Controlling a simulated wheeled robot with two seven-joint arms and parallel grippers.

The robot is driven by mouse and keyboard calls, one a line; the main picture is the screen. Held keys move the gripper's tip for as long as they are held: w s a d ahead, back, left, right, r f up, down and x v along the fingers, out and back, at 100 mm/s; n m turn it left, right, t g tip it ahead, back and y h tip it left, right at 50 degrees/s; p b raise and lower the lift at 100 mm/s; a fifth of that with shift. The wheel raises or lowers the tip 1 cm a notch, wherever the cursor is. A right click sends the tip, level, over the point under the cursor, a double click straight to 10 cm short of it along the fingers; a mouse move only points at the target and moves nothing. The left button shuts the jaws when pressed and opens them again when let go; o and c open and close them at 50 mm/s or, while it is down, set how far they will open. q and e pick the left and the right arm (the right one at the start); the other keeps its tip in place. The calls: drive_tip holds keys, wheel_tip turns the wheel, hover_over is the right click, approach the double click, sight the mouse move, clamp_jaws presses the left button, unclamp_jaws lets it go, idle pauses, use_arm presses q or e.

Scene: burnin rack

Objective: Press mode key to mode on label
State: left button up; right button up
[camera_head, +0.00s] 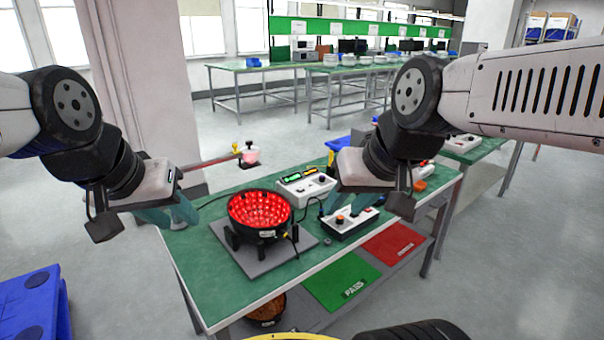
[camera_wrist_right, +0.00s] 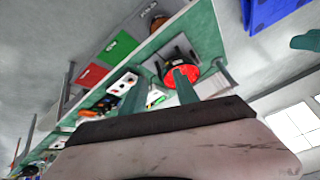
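A white instrument (camera_head: 306,187) with a lit green display and several knobs or keys stands at the back of the green bench. A lower white control box (camera_head: 350,224) with an orange-red button (camera_head: 340,219) sits in front of it. Which key is the mode key, and any mode label, are too small to read. My right gripper (camera_head: 334,203) hangs above and between these boxes, touching neither as far as I can tell. Its fingers (camera_wrist_right: 160,94) are apart and empty in the right wrist view. My left gripper (camera_head: 178,212) is left of the red-lit bowl; its fingers overlap.
The red-lit black bowl (camera_head: 259,213) stands on a grey plate (camera_head: 262,264) mid-bench. A green mat (camera_head: 341,281) marked PASS and a red mat (camera_head: 392,245) lie on a lower shelf. A pink-topped fixture (camera_head: 249,156) stands behind. A blue crate (camera_head: 35,305) is at lower left.

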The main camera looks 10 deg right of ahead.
clamp_jaws()
idle(1.9)
